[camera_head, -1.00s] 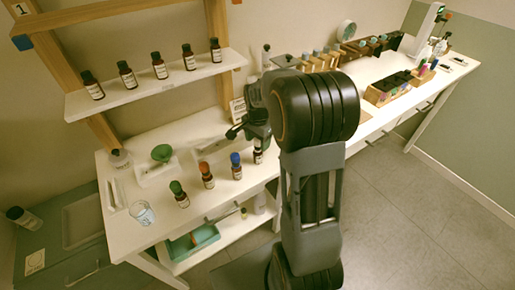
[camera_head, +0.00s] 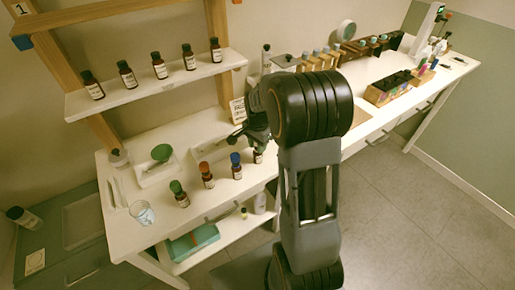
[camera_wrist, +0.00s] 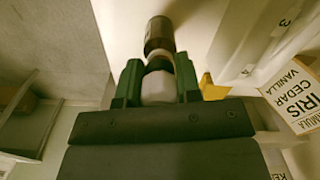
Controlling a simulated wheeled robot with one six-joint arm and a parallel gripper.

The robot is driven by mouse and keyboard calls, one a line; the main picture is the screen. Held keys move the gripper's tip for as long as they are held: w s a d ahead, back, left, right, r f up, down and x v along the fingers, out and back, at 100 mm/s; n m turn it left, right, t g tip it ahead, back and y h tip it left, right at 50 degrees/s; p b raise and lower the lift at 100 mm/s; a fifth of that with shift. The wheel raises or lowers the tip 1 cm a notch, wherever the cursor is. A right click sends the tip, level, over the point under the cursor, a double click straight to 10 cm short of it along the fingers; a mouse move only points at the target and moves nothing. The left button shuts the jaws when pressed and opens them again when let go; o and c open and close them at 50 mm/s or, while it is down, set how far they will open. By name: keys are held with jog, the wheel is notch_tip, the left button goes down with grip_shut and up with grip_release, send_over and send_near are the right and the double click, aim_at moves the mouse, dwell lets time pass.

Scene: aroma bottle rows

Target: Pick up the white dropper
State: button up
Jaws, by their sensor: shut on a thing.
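The white dropper (camera_wrist: 158,86) sits between the two green fingers of my gripper (camera_wrist: 159,84) in the wrist view, and they are shut on it. A dark brown bottle (camera_wrist: 159,34) is just beyond it, in line with it. In the head view the same bottle (camera_head: 258,157) stands at the right end of the front row on the table, with my gripper (camera_head: 243,139) at its top. The dropper itself is hidden there by my gripper. I cannot tell whether the dropper is still seated in the bottle.
Bottles with blue (camera_head: 236,166), red (camera_head: 207,175) and green (camera_head: 180,194) tops stand left of my gripper. A glass beaker (camera_head: 143,213) is near the table's left end. Several dark bottles stand on the shelf (camera_head: 130,96) above. A printed card (camera_wrist: 296,92) stands close by.

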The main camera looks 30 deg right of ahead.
notch_tip(320, 180, up, 10)
jog(key=shift+r, duration=0.1)
dwell(0.5)
jog(key=shift+f, duration=0.35)
jog(key=shift+f+b, duration=0.5)
jog(key=shift+f, duration=0.2)
jog(key=shift+o, duration=0.5)
jog(key=c, duration=0.4)
jog(key=shift+f, duration=0.15)
jog(key=shift+f+b, duration=2.55)
jog(key=shift+f, duration=1.25)
